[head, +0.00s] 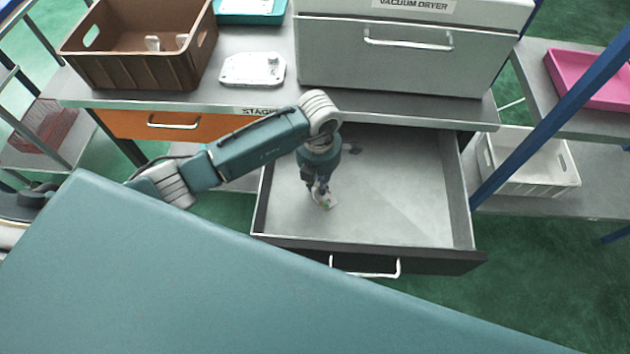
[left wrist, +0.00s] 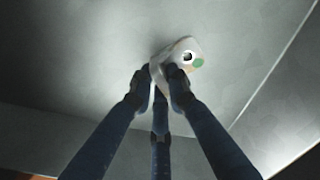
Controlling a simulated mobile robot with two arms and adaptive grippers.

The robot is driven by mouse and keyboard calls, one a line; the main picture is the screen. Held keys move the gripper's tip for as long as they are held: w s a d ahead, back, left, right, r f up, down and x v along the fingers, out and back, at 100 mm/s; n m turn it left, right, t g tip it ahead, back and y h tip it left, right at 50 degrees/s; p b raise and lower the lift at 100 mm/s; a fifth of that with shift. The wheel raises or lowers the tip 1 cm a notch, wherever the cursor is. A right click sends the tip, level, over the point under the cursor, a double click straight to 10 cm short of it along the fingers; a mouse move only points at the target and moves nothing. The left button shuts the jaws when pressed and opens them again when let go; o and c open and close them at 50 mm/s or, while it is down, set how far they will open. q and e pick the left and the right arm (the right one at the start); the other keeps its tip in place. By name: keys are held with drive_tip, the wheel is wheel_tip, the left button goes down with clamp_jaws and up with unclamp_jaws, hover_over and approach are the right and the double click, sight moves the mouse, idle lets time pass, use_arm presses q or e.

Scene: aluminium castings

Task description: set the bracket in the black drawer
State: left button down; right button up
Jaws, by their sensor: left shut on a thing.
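The black drawer (head: 456,190) is pulled open below the bench, with a pale grey floor inside. My left gripper (head: 322,194) reaches down into it and is shut on the bracket (head: 328,203), a small pale part low over the drawer floor. In the left wrist view the gripper fingers (left wrist: 162,88) close around one end of the bracket (left wrist: 187,50), which shows a dark round hole and a green spot. I cannot tell whether the bracket touches the floor. My right gripper is not in view.
The vacuum dryer (head: 400,65) stands on the bench above the drawer. A brown crate (head: 140,70), a flat pale casting (head: 252,69) and a teal tray (head: 250,18) are on the bench too. An orange drawer (head: 185,127) is shut. A white crate (head: 530,185) and a pink tray (head: 590,95) are at right.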

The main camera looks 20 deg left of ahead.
use_arm(q)
drive_tip(key=shift+s+d, duration=0.1)
drive_tip(key=shift+s, duration=0.05)
drive_tip(key=shift+s+d, duration=0.1)
drive_tip(key=shift+f, duration=0.1)
drive_tip(key=c, duration=1.7)
unclamp_jaws()
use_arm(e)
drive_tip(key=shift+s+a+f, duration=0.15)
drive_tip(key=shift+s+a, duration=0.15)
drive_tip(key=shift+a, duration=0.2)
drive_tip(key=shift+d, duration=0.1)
